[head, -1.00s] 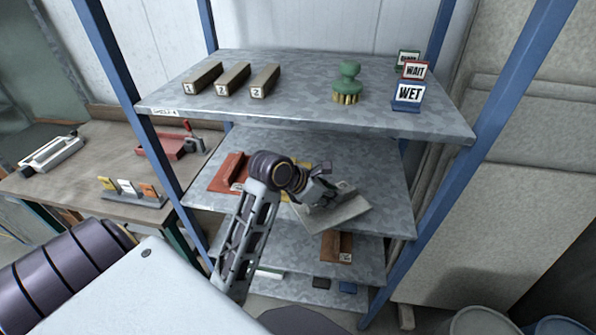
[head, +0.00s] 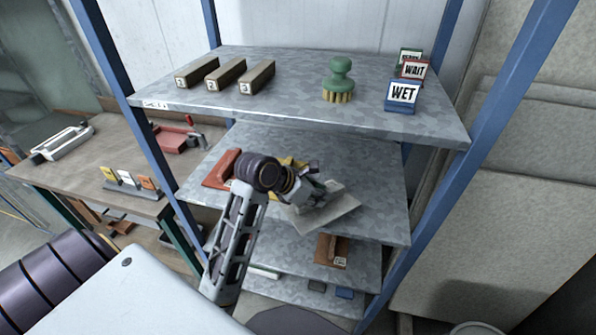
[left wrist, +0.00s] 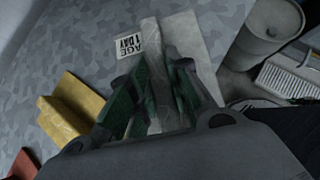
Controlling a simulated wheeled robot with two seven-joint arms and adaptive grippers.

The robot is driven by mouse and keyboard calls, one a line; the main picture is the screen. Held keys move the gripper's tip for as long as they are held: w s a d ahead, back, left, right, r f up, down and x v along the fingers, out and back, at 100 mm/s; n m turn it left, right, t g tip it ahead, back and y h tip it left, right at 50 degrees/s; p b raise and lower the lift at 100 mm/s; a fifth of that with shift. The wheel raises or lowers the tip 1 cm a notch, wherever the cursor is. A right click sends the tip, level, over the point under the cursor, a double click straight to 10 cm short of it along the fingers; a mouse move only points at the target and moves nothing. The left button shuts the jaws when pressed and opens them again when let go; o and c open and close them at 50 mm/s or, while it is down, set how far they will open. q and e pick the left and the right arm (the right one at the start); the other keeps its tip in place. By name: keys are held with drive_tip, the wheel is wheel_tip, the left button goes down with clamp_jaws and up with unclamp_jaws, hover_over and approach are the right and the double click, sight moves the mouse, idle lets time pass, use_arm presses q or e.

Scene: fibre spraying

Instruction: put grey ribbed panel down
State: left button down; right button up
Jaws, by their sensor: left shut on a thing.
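The grey ribbed panel (head: 330,215) is a pale flat plate with a raised rib, over the right part of the second shelf (head: 375,185). In the left wrist view the panel (left wrist: 198,42) carries an "AGE 1 DAY" label (left wrist: 129,43). My left gripper (head: 310,190) is shut on its rib; in the left wrist view the green-padded fingers (left wrist: 156,95) stand either side of the rib. The panel lies close over the shelf surface, but I cannot tell whether it touches. My right gripper is not in view.
A yellow angled piece (left wrist: 68,108) and a red-orange piece (head: 221,168) lie left of the panel on the same shelf. The top shelf (head: 300,110) is above, with a green brush (head: 339,80) and signs. A blue post (head: 450,180) stands to the right.

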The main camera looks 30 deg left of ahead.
sight(338, 216)
use_arm(q)
drive_tip(key=shift+w+d+r+m, duration=0.1)
drive_tip(key=shift+d+r+m, duration=0.15)
drive_tip(key=shift+r+m, duration=0.1)
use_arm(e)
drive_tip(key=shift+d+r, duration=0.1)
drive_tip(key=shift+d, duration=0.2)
